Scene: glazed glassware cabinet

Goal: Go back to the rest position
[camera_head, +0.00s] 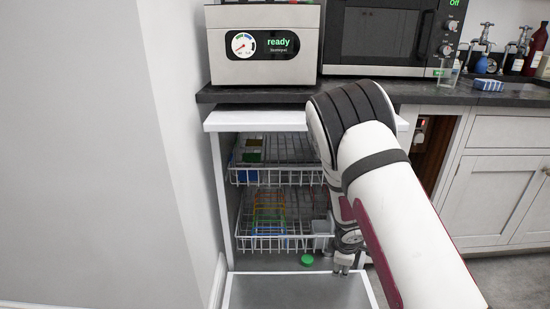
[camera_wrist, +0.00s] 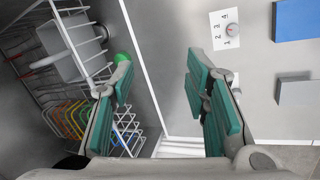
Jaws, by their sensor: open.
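My gripper (camera_head: 347,262) is low in front of the open washer cabinet (camera_head: 229,210), over its lowered door (camera_head: 290,292). In the wrist view my gripper (camera_wrist: 160,70) has its teal-padded fingers spread apart, with nothing between them. My white arm covers the right part of the cabinet in the head view. A small green round thing (camera_head: 306,260) lies on the cabinet floor; it also shows beside the left finger in the wrist view (camera_wrist: 122,57).
An upper wire rack (camera_head: 285,175) and a lower wire rack (camera_head: 270,240) with coloured wires stand inside the cabinet. A "ready" display unit (camera_head: 264,45) and a microwave (camera_head: 385,35) stand on the counter above. The wrist view shows a blue block (camera_wrist: 296,18) and a grey block (camera_wrist: 298,92).

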